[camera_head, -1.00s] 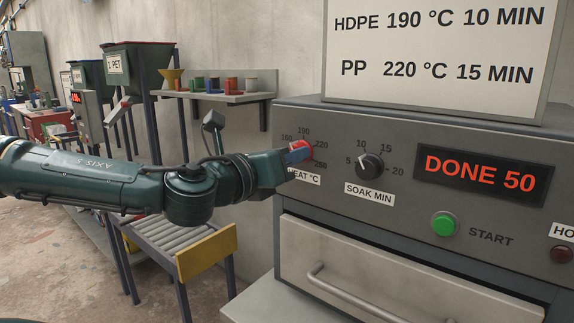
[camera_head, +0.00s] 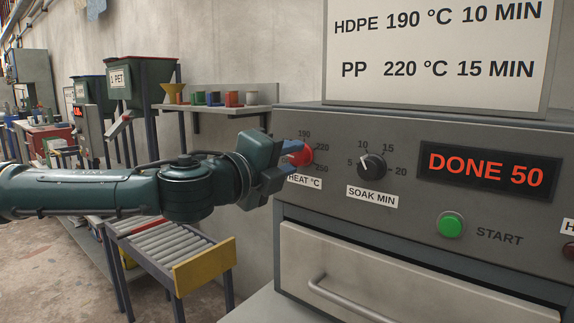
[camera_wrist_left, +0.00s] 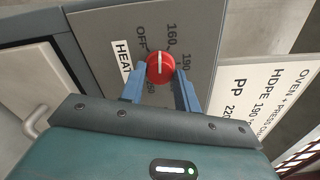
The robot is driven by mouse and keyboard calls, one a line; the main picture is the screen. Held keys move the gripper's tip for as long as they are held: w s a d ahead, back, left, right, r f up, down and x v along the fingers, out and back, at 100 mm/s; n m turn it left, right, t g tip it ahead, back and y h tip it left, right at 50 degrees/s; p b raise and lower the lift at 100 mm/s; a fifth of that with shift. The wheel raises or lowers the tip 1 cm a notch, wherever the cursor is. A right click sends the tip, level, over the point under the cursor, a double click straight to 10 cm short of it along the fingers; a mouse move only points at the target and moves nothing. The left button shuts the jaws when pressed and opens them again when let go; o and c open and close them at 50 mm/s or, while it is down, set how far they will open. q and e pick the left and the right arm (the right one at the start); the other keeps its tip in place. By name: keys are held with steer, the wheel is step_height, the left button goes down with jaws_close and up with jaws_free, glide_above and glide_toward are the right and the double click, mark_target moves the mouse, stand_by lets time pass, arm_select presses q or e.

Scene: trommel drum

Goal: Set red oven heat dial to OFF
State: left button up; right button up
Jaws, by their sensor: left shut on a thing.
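The red heat dial (camera_head: 305,154) is on the left of the oven's grey front panel, partly hidden by my left gripper (camera_head: 291,153). In the left wrist view the dial (camera_wrist_left: 160,67) sits between my two blue fingers, which are shut on it from both sides. Its white pointer line points up in that view, between the OFF label (camera_wrist_left: 142,40) and the 160 label (camera_wrist_left: 172,34). In the head view the OFF mark is hidden behind the gripper. My right gripper is not in view.
The black soak dial (camera_head: 371,166) is just right of the heat dial. A red DONE 50 display (camera_head: 487,171) and a green start button (camera_head: 450,225) are farther right. The oven door handle (camera_head: 345,296) is below.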

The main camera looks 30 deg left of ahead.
arm_select(q)
steer(key=shift+n, duration=1)
steer(key=shift+f+n+b, duration=0.1)
steer(key=shift+n+b, duration=0.4)
steer(key=shift+n, duration=0.3)
steer(key=shift+n+b, duration=0.3)
steer(key=shift+n, duration=1.5)
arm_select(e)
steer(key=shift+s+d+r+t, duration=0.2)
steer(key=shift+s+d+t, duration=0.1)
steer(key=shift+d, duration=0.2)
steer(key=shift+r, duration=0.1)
arm_select(q)
steer(key=o, duration=1)
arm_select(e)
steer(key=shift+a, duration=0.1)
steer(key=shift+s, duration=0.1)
